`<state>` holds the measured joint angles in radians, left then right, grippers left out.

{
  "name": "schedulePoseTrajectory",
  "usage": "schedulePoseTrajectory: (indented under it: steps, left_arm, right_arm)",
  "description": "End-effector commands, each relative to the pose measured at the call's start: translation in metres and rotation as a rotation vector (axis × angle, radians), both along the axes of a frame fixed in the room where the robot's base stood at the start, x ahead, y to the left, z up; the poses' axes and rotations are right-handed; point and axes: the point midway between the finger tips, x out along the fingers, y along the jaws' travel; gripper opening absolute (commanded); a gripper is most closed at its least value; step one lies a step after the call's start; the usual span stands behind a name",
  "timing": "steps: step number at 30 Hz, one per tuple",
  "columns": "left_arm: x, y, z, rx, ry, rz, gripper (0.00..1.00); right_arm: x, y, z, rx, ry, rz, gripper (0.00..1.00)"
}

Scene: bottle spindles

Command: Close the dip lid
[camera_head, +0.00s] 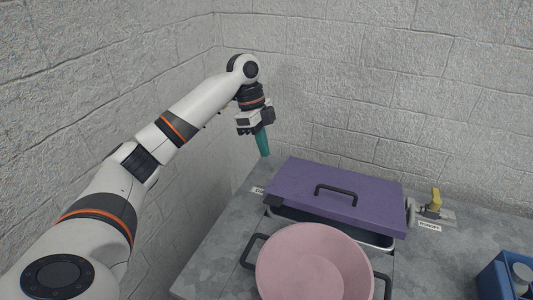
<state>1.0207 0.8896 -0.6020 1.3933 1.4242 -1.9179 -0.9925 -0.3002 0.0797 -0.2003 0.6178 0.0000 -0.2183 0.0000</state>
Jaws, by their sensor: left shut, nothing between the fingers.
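The purple lid (290,187) with a black bar handle (336,191) lies over a metal basin (381,240) set in the grey counter. Its front edge stands a little above the basin's rim, with a dark gap below; I cannot tell if its back edge touches. My left gripper (265,154) has teal fingers, shut and empty, pointing down. It hangs beyond the lid's back left corner and looks apart from it. My right gripper is not in view.
A pink tub (315,265) with black side handles stands in front of the lid. A yellow-handled valve (435,203) is at the lid's right, near a small label (429,227). A blue crate (494,279) is at the right edge. Block walls close the back and left.

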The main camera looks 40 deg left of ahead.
Motion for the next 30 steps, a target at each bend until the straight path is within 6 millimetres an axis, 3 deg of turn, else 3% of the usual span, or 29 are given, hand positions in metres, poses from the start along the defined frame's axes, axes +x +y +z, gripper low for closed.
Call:
schedulePoseTrajectory:
  steps: [15,22,30]
  left_arm:
    - [-0.005,-0.028,-0.098,0.0,0.0,0.001,0.0]
    - [-0.009,-0.029,-0.12,0.001,-0.003,0.002,0.0]
    - [-0.009,-0.029,-0.124,0.001,-0.005,0.001,0.0]
  right_arm:
    - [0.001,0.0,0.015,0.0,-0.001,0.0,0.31]
    - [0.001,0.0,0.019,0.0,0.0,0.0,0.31]
    - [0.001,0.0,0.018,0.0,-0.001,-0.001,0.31]
